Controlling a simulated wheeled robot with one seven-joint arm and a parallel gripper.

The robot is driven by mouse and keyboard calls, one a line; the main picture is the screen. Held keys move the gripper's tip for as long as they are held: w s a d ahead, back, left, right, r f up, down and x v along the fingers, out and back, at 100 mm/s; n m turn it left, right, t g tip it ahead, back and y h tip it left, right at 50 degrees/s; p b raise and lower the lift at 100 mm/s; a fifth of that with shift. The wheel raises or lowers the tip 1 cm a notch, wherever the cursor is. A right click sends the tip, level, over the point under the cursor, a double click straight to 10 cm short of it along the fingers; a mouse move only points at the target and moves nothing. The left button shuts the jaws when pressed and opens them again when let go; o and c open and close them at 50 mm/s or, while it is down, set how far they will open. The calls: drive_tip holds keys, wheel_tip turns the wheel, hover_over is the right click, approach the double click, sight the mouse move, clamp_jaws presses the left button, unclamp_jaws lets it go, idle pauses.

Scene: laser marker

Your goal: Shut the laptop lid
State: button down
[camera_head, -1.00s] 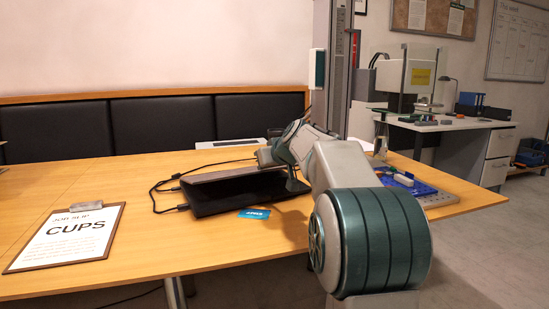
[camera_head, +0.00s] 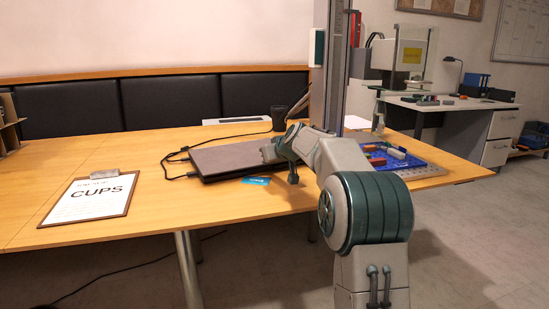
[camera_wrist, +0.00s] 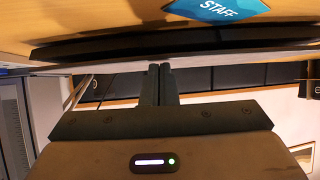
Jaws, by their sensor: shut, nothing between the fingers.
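The laptop (camera_head: 222,158) lies on the wooden table with its dark grey lid down, flat or nearly flat over the base. Whether a thin gap is left I cannot tell. In the wrist view its edge shows as a dark band (camera_wrist: 130,45) with a paler strip below. My gripper (camera_head: 266,154) is at the lid's right side in the head view, its tips small and partly hidden by my wrist. In the wrist view the two fingers (camera_wrist: 158,72) are together, empty, with their tips at the laptop's edge; contact is unclear.
A blue STAFF card (camera_head: 256,181) lies in front of the laptop and shows in the wrist view (camera_wrist: 222,8). Cables (camera_head: 177,165) run from its left side. A clipboard (camera_head: 92,198) lies left, a dark cup (camera_head: 278,118) behind, and a blue tray (camera_head: 410,162) right.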

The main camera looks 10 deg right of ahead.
drive_tip(key=shift+r, duration=0.15)
